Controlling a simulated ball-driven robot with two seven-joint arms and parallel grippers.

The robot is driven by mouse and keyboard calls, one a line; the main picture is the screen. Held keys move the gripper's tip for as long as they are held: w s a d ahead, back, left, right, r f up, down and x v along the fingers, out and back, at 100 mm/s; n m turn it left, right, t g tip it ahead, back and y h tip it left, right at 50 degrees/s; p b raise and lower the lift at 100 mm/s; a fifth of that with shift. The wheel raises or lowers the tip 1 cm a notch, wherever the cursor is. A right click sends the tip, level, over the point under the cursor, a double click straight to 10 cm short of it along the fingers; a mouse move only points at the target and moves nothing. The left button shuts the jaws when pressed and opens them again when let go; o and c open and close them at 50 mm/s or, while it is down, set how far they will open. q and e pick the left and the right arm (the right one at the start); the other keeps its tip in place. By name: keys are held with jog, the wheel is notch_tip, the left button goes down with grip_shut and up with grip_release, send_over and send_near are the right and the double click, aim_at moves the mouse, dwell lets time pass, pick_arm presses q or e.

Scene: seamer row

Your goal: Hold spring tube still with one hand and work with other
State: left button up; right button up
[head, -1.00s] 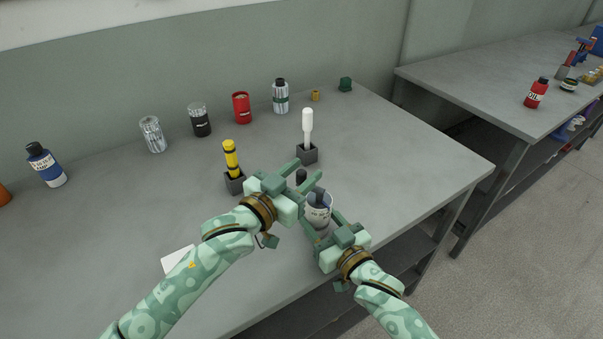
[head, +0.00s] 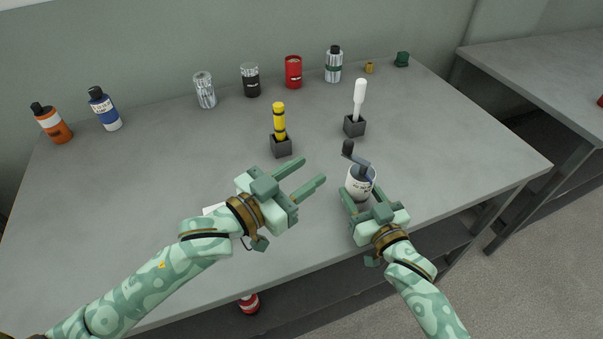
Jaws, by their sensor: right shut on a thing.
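The spring tube (head: 360,183) is a white cylinder with dark markings, upright near the right front of the bench. A dark grey crank (head: 354,156) rises from its top and bends to the left. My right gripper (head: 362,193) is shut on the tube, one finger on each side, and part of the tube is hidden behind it. My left gripper (head: 314,169) is open and empty, over the bench to the left of the tube, with its fingers pointing up and right. It is apart from the crank and the tube.
A yellow-handled tool (head: 279,119) and a white-handled tool (head: 359,98) stand in dark holders behind. Bottles and cans line the back, among them a red can (head: 293,72) and an orange bottle (head: 53,125). A white card (head: 213,208) lies partly behind my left arm.

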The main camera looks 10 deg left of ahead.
jog(key=shift+f, duration=0.2)
jog(key=o, duration=1.1)
jog(key=shift+r, duration=0.1)
jog(key=shift+o, duration=0.2)
jog(key=shift+s, duration=0.1)
